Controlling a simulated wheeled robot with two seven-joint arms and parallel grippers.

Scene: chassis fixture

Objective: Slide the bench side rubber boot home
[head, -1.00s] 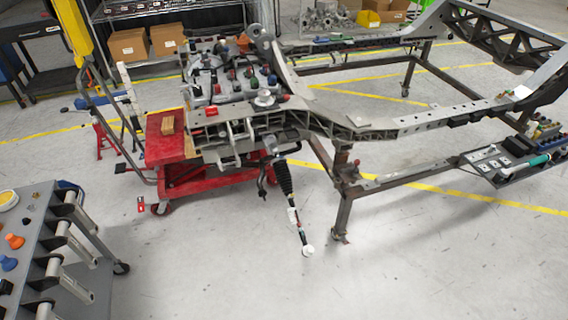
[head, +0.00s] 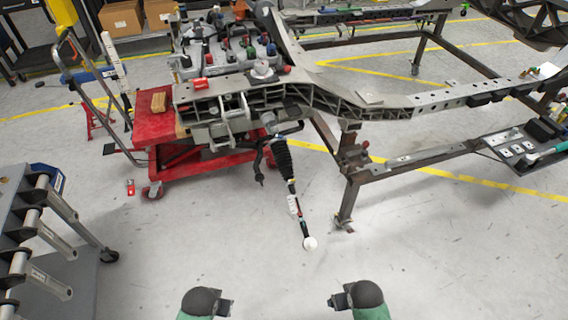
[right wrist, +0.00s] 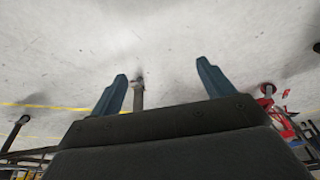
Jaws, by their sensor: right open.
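A black ribbed rubber boot (head: 283,158) hangs on a rod below the front of the chassis frame (head: 300,98). The rod (head: 304,226) slants down to the right, with a white label and a white round end (head: 310,243). The boot's upper end is close under the frame; its exact seating is too small to tell. My left gripper (head: 226,303) and right gripper (head: 338,301) are at the bottom edge, apart from the boot and nearer to me. In the right wrist view, my right gripper (right wrist: 162,78) is open with nothing between its fingers. The left fingers are too small to read.
A red lift cart (head: 155,115) stands left of the frame. A grey workbench (head: 40,230) with tube handles is at the left edge. A frame leg (head: 347,200) stands right of the rod. The floor between my grippers and the rod is clear.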

